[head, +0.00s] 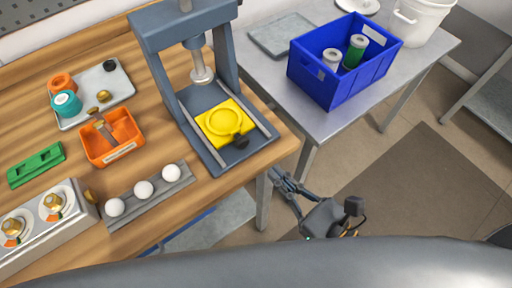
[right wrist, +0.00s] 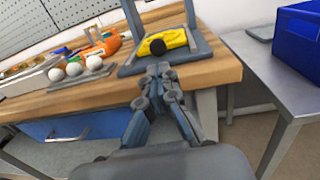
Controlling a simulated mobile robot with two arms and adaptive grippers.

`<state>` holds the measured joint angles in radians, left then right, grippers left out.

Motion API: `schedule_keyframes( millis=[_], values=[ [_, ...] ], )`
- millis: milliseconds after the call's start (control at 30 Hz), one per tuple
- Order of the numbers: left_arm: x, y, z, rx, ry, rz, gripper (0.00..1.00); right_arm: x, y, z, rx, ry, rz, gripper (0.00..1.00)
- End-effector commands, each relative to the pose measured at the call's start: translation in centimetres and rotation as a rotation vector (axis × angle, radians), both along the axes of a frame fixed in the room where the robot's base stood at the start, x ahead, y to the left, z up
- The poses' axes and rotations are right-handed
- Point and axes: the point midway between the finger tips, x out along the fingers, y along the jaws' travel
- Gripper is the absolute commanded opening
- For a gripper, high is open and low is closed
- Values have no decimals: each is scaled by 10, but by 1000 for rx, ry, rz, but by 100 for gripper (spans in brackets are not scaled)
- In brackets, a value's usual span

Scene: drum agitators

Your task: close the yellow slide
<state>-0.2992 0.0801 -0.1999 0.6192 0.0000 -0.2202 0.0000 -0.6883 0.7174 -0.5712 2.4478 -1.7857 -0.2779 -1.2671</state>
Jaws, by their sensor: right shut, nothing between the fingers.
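The yellow slide (head: 225,121) is a flat square plate with a round recess and a dark knob (head: 240,141) at its front edge. It sits on the base of the grey press (head: 193,125), between two rails, in front of the press's plunger. My right gripper (head: 276,177) is below and to the right of the slide, off the bench's edge, shut and empty. In the right wrist view the gripper (right wrist: 160,70) points toward the yellow slide (right wrist: 176,40) and its black knob (right wrist: 158,46), apparently apart from them. My left gripper is not in view.
On the wooden bench stand an orange bin (head: 112,138), a grey strip with white balls (head: 144,189), a green piece (head: 36,164), a tray (head: 122,83) and a dial box (head: 45,225). A blue crate (head: 318,82) stands on the metal table (head: 260,68). Floor shows between the tables.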

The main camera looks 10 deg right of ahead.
Motion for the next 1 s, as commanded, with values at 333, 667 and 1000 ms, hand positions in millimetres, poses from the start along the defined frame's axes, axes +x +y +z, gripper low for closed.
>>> schedule_keyframes(
  millis=[333, 667, 1000],
  values=[
    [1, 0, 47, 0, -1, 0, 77, 47, 33, 8, 4, -1, -1, 0],
    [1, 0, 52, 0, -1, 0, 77, 59, 41, 3, 2, 0, 1, 0],
    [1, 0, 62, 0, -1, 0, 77, 71, 48, 6, 4, -1, -2, 0]
  ],
)
